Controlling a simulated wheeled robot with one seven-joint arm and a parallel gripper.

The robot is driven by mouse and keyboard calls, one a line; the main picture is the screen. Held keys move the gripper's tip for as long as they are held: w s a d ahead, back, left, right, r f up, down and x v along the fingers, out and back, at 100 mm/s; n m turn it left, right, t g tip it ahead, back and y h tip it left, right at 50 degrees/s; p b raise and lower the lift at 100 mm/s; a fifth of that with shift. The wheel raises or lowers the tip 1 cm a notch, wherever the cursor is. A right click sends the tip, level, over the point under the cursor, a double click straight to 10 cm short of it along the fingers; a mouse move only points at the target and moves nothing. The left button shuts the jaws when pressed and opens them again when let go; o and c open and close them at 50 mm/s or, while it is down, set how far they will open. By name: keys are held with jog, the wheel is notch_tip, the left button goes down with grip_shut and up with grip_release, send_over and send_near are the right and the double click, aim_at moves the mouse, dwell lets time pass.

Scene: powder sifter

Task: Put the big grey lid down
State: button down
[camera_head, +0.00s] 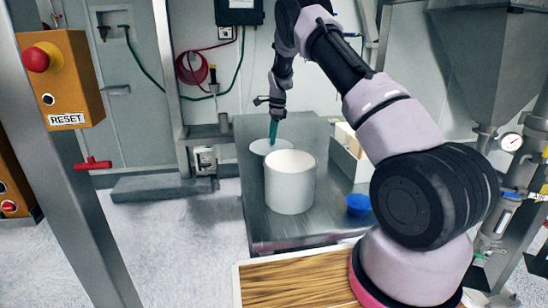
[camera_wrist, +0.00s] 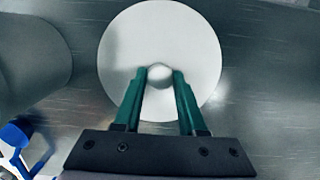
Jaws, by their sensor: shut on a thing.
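The big grey lid (camera_head: 258,147) is a pale round disc behind the white pot on the metal table (camera_head: 262,225). In the wrist view the lid (camera_wrist: 185,45) lies flat below my gripper, with a round knob (camera_wrist: 159,74) at its middle. My gripper (camera_head: 273,137) points down with green fingers. In the wrist view the fingertips (camera_wrist: 160,76) are shut on the knob. The lid is level and close to the table top; I cannot tell if it touches. The pot hides part of its near side in the head view.
The open white pot (camera_head: 290,185) stands just in front of the lid. Bare table shows left of the pot.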

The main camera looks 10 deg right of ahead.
aim_at(277, 146)
jog(key=shift+f, duration=3.3)
jog(key=shift+f, duration=0.2)
jog(key=shift+c, duration=2.4)
grip_release()
jog(key=shift+r, duration=0.15)
jog(key=r, duration=0.4)
jog(key=d+r, duration=0.1)
jog(key=r, duration=0.3)
jog(key=d+r, duration=0.1)
jog(key=r, duration=0.3)
